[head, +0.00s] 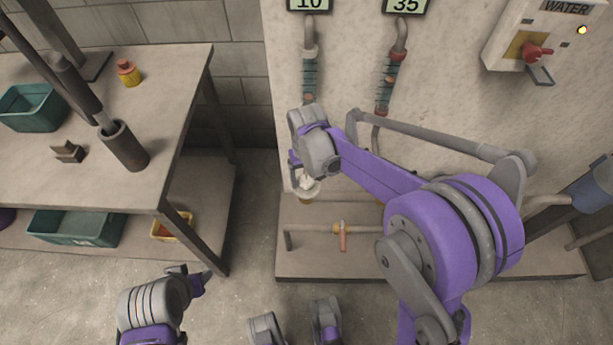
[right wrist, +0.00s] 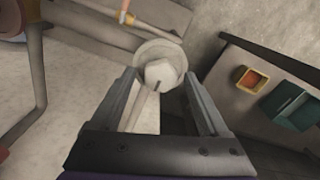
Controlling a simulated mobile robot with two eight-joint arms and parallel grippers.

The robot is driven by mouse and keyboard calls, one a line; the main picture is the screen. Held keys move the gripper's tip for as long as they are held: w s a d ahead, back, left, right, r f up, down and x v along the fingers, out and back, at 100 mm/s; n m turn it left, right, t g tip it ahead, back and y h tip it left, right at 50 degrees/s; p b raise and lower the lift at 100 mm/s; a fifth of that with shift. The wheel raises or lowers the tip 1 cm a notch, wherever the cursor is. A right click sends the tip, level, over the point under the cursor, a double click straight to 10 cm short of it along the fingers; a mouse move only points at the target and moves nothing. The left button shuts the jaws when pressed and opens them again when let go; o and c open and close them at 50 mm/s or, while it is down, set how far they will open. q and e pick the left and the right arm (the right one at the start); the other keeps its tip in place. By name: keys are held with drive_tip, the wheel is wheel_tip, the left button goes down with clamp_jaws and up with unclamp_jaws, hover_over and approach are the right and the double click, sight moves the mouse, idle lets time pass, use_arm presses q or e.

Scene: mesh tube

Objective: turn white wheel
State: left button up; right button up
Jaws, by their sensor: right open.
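The white wheel (head: 308,187) shows in the head view as a small pale round piece low on the wall panel, partly hidden by my right wrist. In the right wrist view the wheel (right wrist: 161,68) is a round pale disc with a lighter middle. My right gripper (right wrist: 160,88) is open. Its two fingers point at the wheel, one on each side of the middle as seen there; I cannot tell whether they touch it. In the head view my right gripper (head: 296,168) is mostly hidden by its own wrist. My left gripper (head: 193,279) is over the floor, away from the wheel, its jaws unclear.
A pipe with an orange-handled valve (head: 343,236) runs low in front of the panel. Two hoses hang below displays "10" and "35" (head: 404,5). A red switch (head: 536,52) is on the WATER box. A workbench (head: 185,85) with bins stands left. The floor between is clear.

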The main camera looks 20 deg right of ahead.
clamp_jaws()
idle(0.3)
drive_tip(key=shift+n, duration=0.4)
drive_tip(key=n, duration=0.5)
drive_tip(key=shift+n, duration=0.3)
drive_tip(key=n, duration=0.5)
drive_tip(key=shift+n, duration=0.3)
unclamp_jaws()
